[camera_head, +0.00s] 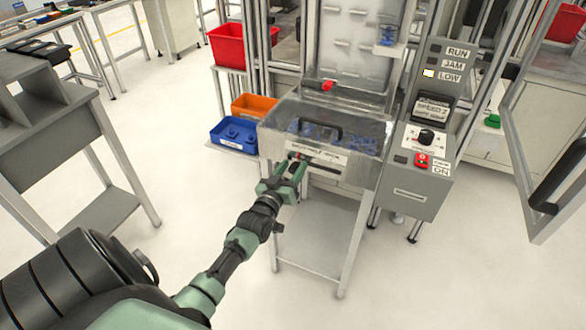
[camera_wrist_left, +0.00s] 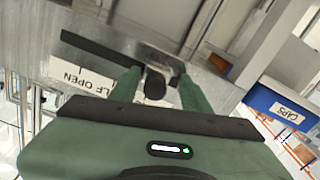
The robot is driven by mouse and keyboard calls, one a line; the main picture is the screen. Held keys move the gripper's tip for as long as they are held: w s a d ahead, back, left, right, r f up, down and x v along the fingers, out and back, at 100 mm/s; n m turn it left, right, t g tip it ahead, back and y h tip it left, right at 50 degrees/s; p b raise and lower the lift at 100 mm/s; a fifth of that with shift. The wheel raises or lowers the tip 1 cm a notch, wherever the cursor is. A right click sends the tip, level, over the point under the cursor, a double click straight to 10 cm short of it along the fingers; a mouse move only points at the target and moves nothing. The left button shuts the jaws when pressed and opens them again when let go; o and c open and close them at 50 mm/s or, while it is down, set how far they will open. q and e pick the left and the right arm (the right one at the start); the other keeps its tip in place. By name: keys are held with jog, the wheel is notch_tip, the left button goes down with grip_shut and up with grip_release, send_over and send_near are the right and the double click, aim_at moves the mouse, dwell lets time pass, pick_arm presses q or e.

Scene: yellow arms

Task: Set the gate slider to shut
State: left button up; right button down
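The gate slider's black knob (camera_wrist_left: 155,86) shows in the left wrist view, on a dark slot (camera_wrist_left: 95,47) in the metal front of the hopper. My left gripper (camera_wrist_left: 158,88) has its green fingers apart on either side of the knob, with a visible gap at each side. In the head view my left gripper (camera_head: 292,172) is at the left part of the slot under the clear-walled hopper (camera_head: 355,125), hiding the knob. My right gripper is in neither view.
A control panel (camera_head: 425,140) with a dial and red switch stands right of the hopper. A blue bin (camera_head: 233,136) and an orange bin (camera_head: 254,104) sit to its left. An open framed door (camera_head: 545,140) is at far right.

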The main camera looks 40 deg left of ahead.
pick_arm(q)
jog(key=shift+s+d+f, duration=0.1)
jog(key=shift+s+d, duration=0.05)
jog(key=shift+s, duration=0.35)
jog(key=v, duration=0.6)
jog(key=shift+s, duration=0.4)
